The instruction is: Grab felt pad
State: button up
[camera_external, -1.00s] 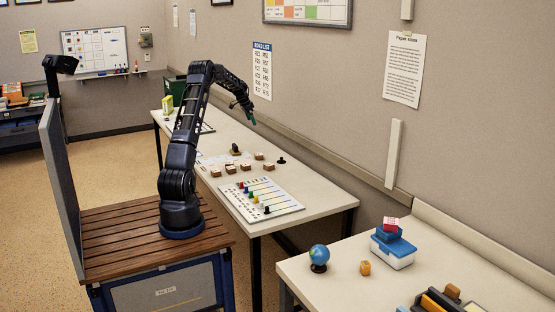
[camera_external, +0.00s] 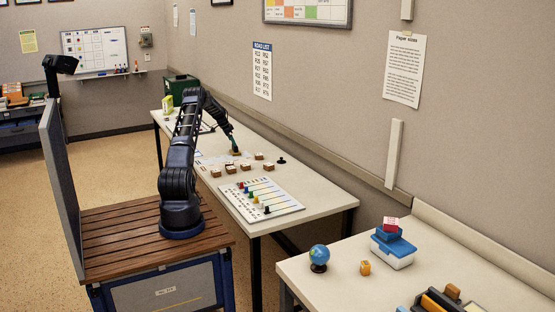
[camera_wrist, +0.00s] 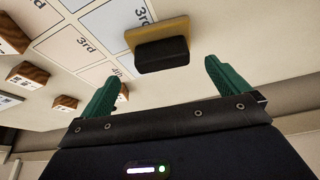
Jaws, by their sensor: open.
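The felt pad (camera_wrist: 161,54) looks like a dark block on a tan base. In the wrist view it lies on the white sheet just beyond my gripper (camera_wrist: 160,72), between the lines of the two green fingertips. My gripper is open, with nothing between its fingers. In the external view my gripper (camera_external: 234,143) points down over the far table, right above the pad's place. The pad is small and mostly hidden by the fingers there.
Wooden blocks with white labels (camera_external: 244,167) stand in front of the pad; some show at left in the wrist view (camera_wrist: 28,75). A small black piece (camera_external: 281,160) stands to the right. A board with coloured pegs (camera_external: 262,200) lies nearer. The table's right end (camera_external: 325,200) is clear.

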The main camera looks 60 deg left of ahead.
aim_at(236, 148)
jog(key=shift+x, duration=3.7)
jog(key=shift+w+a+r, duration=0.1)
jog(key=shift+a, duration=0.05)
jog(key=c, duration=0.7)
jog(key=shift+r, duration=0.1)
